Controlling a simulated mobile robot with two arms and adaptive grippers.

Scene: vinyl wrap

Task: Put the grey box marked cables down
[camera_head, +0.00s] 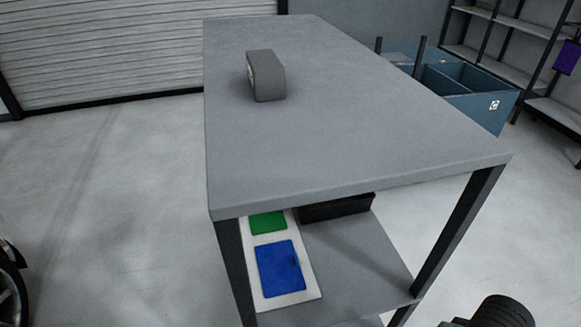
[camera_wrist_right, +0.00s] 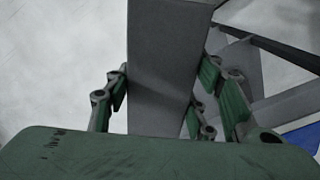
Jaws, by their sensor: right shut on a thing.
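A grey box (camera_wrist_right: 162,65) fills the space between the fingers of my right gripper (camera_wrist_right: 163,85) in the right wrist view. The gripper is shut on it, with green pads at its left and right sides. No marking on it shows in this view, and its far end runs out of the picture. The head view does not show this gripper or the held box. Another grey box (camera_head: 267,77) stands upright on the grey tabletop (camera_head: 350,130); a light mark on its left face is too small to read. My left gripper is not in view.
The tabletop is otherwise clear. Below it, a shelf (camera_head: 355,255) bears a white board (camera_head: 308,285) with green and blue patches and a black container (camera_head: 335,208). A blue divided bin (camera_head: 480,105) stands behind the table at right, near a rack.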

